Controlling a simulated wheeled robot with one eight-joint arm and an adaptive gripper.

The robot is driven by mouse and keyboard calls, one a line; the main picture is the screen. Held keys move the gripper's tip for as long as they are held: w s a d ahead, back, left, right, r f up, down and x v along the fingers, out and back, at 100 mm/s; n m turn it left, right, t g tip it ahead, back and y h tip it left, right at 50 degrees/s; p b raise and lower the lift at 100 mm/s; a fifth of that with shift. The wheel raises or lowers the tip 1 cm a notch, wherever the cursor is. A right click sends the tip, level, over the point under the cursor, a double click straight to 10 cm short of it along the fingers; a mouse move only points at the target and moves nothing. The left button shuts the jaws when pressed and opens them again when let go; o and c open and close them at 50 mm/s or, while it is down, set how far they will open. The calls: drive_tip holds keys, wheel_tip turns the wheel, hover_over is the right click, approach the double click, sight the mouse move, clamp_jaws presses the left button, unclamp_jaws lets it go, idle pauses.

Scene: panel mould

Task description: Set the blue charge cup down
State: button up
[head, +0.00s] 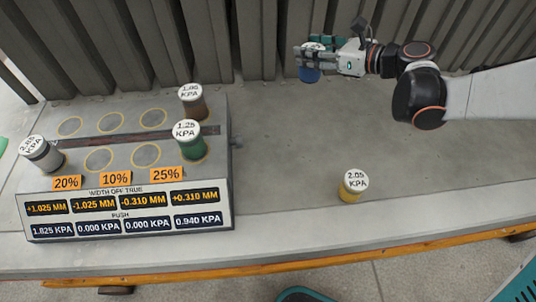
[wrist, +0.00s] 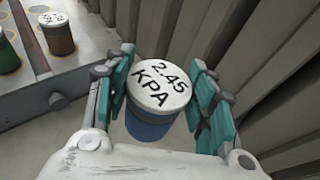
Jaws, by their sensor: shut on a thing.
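The blue charge cup (head: 309,75) has a white lid and is held at the back of the bench, near the grey ribbed wall. In the wrist view its lid (wrist: 158,86) reads 2.45 KPA, and its blue side (wrist: 147,128) shows below. My gripper (head: 318,56) is shut on the blue cup, with teal finger pads on both sides of it. In the wrist view the gripper (wrist: 160,95) has the cup between its fingers. I cannot tell whether the cup's base touches the bench.
A panel box (head: 130,218) with ringed spots stands at left, holding a white-grey cup (head: 42,155), a brown cup (head: 193,104) and a green cup (head: 189,143). A yellow cup (head: 353,187) marked 2.05 KPA stands on the bench (head: 290,150). The bench middle is clear.

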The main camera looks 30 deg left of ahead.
drive_tip(key=shift+w+d+f+b, duration=0.15)
drive_tip(key=shift+f+b, duration=1.15)
drive_tip(key=shift+f, duration=2.05)
drive_tip(key=shift+d+f+b, duration=0.1)
drive_tip(key=shift+f+b, duration=1.15)
drive_tip(key=shift+f, duration=2.1)
drive_tip(key=shift+w+d+f+b, duration=0.15)
drive_tip(key=shift+f+b, duration=1.15)
drive_tip(key=shift+f, duration=2.05)
drive_tip(key=shift+s+f, duration=0.1)
drive_tip(key=o, duration=1.3)
drive_tip(key=shift+o, duration=0.2)
drive_tip(key=shift+d+r, duration=0.2)
drive_tip(key=p+v, duration=0.4)
drive_tip(key=v, duration=0.7)
drive_tip(key=shift+s+d, duration=0.2)
drive_tip(key=shift+d, duration=0.1)
drive_tip(key=shift+r, duration=0.1)
